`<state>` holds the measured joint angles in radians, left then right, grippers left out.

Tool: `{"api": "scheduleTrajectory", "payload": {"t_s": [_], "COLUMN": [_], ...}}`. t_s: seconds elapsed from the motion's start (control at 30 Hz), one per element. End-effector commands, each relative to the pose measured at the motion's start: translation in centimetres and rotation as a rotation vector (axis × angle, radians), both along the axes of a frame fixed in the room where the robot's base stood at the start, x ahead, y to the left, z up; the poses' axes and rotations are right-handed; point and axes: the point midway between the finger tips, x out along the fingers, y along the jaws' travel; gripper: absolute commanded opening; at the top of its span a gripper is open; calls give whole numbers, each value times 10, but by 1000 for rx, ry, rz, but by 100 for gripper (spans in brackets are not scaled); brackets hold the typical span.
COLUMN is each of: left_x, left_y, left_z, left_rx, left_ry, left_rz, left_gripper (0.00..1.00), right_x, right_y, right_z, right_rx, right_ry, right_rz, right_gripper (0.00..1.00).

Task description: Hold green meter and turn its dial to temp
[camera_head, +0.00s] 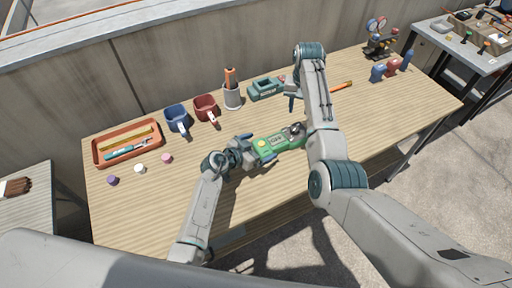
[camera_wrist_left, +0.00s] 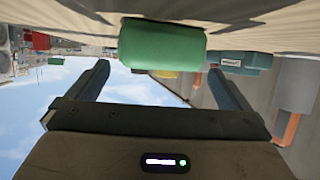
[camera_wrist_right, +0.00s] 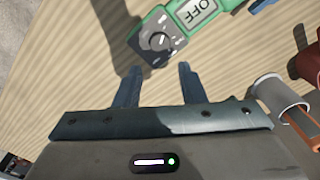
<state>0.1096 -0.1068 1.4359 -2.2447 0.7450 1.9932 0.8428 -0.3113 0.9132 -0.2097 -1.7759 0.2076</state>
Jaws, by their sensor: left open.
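The green meter (camera_head: 268,148) lies on the wooden table in the head view, with its grey dial end to the right. My left gripper (camera_head: 246,152) is open at the meter's left end. In the left wrist view the meter's green end (camera_wrist_left: 162,43) lies across the space between the left fingers (camera_wrist_left: 160,68), with gaps at both sides. My right gripper (camera_wrist_right: 160,72) is open and empty, its fingers apart, short of the dial.
A blue mug (camera_head: 178,118), a red mug (camera_head: 206,107), a grey pen cup (camera_head: 232,97) and a teal box (camera_head: 266,89) stand behind the meter. An orange tray (camera_head: 100,152) and several small caps lie left.

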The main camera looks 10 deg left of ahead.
Motion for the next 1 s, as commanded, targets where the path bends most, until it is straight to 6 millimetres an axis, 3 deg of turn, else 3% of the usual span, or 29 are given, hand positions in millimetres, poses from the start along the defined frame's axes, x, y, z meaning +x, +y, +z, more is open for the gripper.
{"api": "scheduleTrajectory", "payload": {"t_s": [0.07, 0.33, 0.43, 0.67, 1.0], "left_x": [0, 0, 0, 0, 0], "left_y": [0, 0, 0, 1, 1], "left_z": [0, 0, 0, 0, 0], "left_rx": [0, 0, 0, 0, 1], "left_ry": [0, 0, 0, 0, 1], "left_rz": [0, 0, 0, 0, 0], "left_gripper": [100, 48, 48, 48, 48], "right_x": [0, 0, 0, 0, 0], "right_y": [0, 0, 0, 0, 0], "right_z": [0, 0, 0, 3, 10], "right_rx": [0, 0, 0, 0, 0], "right_ry": [0, 0, 0, -1, -1], "right_rz": [0, 0, 8, 212, 840], "right_gripper": [36, 36, 53, 53, 53]}}
